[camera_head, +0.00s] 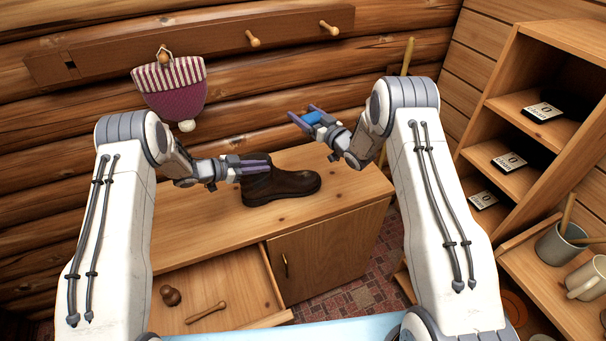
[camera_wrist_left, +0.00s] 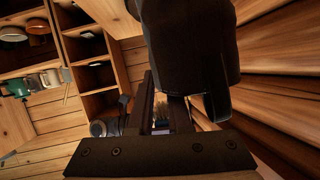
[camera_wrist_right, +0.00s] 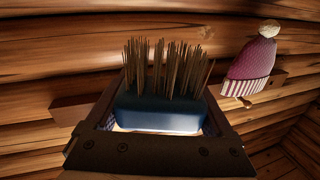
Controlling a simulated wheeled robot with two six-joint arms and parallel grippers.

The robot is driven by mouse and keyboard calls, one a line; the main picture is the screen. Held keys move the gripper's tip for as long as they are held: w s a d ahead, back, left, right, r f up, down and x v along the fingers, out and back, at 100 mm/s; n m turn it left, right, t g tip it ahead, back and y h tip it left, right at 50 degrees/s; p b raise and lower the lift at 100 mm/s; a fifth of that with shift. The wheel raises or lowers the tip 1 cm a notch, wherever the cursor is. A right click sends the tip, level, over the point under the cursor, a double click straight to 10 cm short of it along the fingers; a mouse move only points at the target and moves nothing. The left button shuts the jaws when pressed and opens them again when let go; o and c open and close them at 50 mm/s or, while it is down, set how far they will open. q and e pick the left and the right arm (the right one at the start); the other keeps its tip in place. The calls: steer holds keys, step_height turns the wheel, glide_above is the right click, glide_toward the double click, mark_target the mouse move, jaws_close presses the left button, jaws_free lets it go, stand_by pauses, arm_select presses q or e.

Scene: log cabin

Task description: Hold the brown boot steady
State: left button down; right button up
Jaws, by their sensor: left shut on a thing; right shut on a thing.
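The dark brown boot (camera_head: 290,186) stands upright on the wooden cabinet top, its toe pointing right. My left gripper (camera_head: 268,166) is shut on the boot's shaft at its upper left side. The boot also fills the upper middle of the left wrist view (camera_wrist_left: 185,50), dark and close to the fingers. My right gripper (camera_head: 309,116) is shut on a blue brush (camera_head: 311,118), held in the air above and behind the boot. In the right wrist view the brush (camera_wrist_right: 160,112) shows a blue block with tan bristles pointing up, between the fingers.
The cabinet top (camera_head: 190,232) is otherwise clear. Its open drawer (camera_head: 245,287) holds a brown knob-like object (camera_head: 170,295) and a wooden stick (camera_head: 206,312). A striped hat (camera_head: 172,90) hangs from a wall peg rail.

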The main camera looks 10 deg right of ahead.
arm_select(q)
steer(key=shift+f, duration=0.1)
arm_select(e)
steer(key=shift+s+a, duration=0.45)
steer(key=shift+a, duration=0.1)
steer(key=shift+f, duration=8.8)
steer(key=shift+f, duration=0.45)
arm_select(q)
steer(key=shift+s, duration=0.1)
arm_select(e)
steer(key=shift+w+d+x, duration=0.1)
steer(key=shift+d+x, duration=0.05)
steer(key=shift+x, duration=0.7)
steer(key=shift+w+d+x, duration=0.1)
steer(key=shift+d+x, duration=0.1)
steer(key=shift+x, duration=0.65)
steer(key=w, duration=0.2)
steer(key=shift+w+a, duration=0.35)
